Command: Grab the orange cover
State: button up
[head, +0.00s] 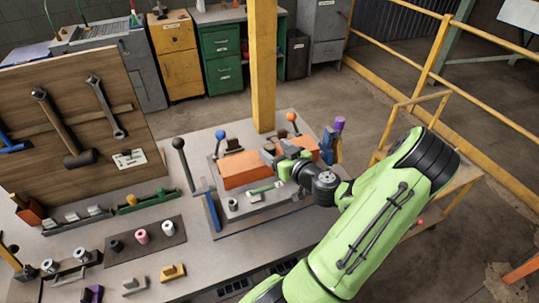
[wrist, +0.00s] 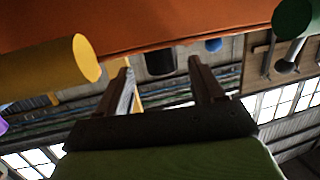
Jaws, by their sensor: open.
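The orange cover (head: 245,170) is a block-like shape on the grey fixture plate of the workbench, in the middle of the head view. Another orange part shows on the right (head: 306,147); my gripper hides whether the two join. My gripper (head: 277,158) is between and in front of these orange parts. In the wrist view a large orange surface (wrist: 190,22) fills the top.
A blue-knobbed lever (head: 220,135) and an orange-knobbed lever (head: 291,117) rise behind the cover. A black-knobbed lever (head: 179,145) stands left. A yellow cylinder (wrist: 55,68) is close to my fingers in the wrist view.

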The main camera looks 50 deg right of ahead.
aim_at(270, 147)
jog(key=p+x, duration=0.1)
jog(key=x, duration=0.4)
jog(key=shift+a+r+p, duration=0.15)
jog(key=shift+p, duration=0.15)
jog(key=shift+s+a, duration=0.1)
jog(key=shift+c, duration=0.3)
jog(key=shift+c, duration=1.1)
jog(key=c, duration=0.7)
jog(key=shift+c, duration=0.9)
jog(key=shift+r, duration=0.15)
